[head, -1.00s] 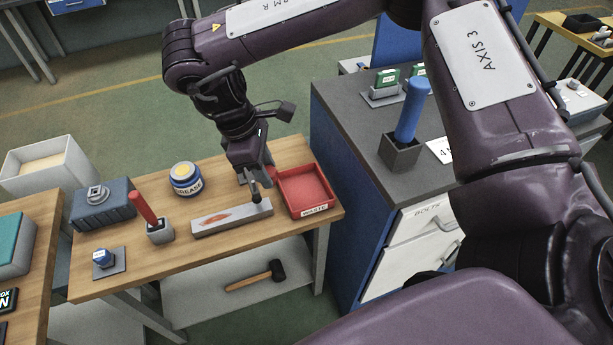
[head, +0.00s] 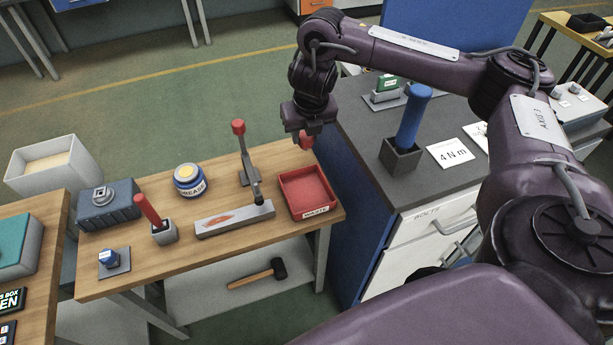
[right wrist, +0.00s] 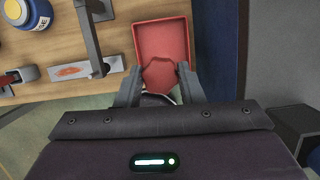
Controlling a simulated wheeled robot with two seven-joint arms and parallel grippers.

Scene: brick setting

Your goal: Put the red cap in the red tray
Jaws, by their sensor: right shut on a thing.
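The red tray (head: 308,192), with a WASTE label on its front, lies at the right end of the wooden bench. My right gripper (head: 305,134) is shut on the red cap (head: 306,143) and holds it up near the tray's back edge in the head view. In the right wrist view the red cap (right wrist: 159,75) sits between the two fingertips, with the red tray (right wrist: 162,34) below and beyond it. The cap is apart from the tray floor, though its exact height is hard to tell. The tray looks empty. My left gripper is not in view.
A clamp (head: 245,155) with a red-tipped upright handle stands left of the tray, by a grey bar (head: 234,219). A grease tin (head: 189,180) is farther left. A dark-topped cabinet (head: 356,112) with a blue-handled tool (head: 412,115) stands close on the right.

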